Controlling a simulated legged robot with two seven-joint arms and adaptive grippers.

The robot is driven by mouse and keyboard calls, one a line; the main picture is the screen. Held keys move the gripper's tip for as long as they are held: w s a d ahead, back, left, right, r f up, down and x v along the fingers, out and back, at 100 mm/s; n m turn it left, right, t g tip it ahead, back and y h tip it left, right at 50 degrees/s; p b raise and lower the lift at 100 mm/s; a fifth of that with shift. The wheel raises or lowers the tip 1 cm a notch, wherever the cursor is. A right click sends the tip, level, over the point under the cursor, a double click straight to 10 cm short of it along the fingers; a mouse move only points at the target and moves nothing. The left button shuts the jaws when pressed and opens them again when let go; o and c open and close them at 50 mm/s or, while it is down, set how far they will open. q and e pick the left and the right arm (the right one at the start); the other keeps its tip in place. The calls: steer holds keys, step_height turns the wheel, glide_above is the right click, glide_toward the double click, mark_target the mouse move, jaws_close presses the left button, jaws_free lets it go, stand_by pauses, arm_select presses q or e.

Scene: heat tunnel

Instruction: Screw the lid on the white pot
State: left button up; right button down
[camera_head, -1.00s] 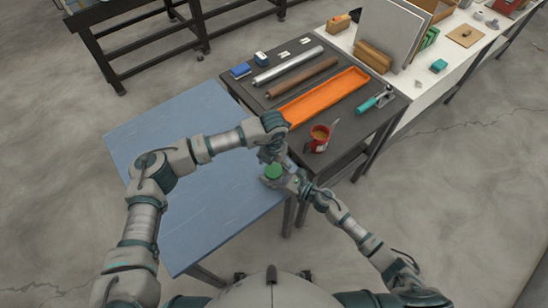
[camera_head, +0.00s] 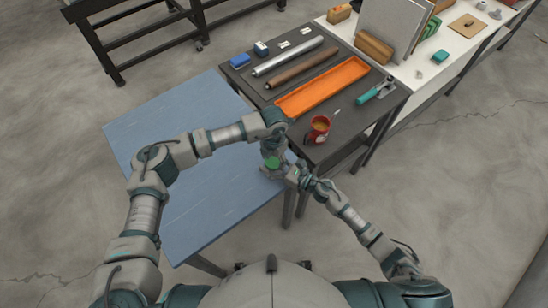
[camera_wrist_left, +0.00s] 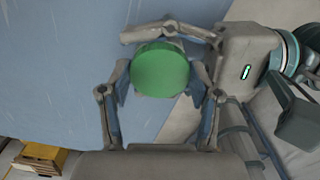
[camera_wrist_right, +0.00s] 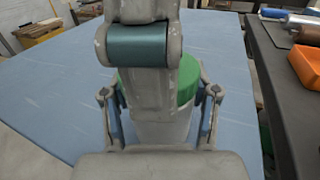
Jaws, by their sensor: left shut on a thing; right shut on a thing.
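The green lid (camera_wrist_left: 160,68) sits on top of the white pot (camera_wrist_right: 165,130), upright above the blue table's right edge; whether the threads are engaged cannot be seen. The lid also shows in the head view (camera_head: 272,162). My right gripper (camera_wrist_right: 160,112) comes from the right and is shut on the pot's body. The left hand hides much of the lid and pot in the right wrist view.
The blue table (camera_head: 190,140) is otherwise bare. Beside it a dark table holds an orange tray (camera_head: 322,88), a red cup (camera_head: 318,130), two rods, small blue boxes and a teal-handled tool (camera_head: 376,91). A white bench stands at the back right.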

arm_select(q)
steer(key=m, duration=0.3)
arm_select(e)
steer(key=shift+r, duration=0.1)
stand_by(0.9)
arm_select(q)
steer(key=o, duration=1.3)
steer(key=shift+r, duration=2.25)
steer(key=shift+c, duration=0.5)
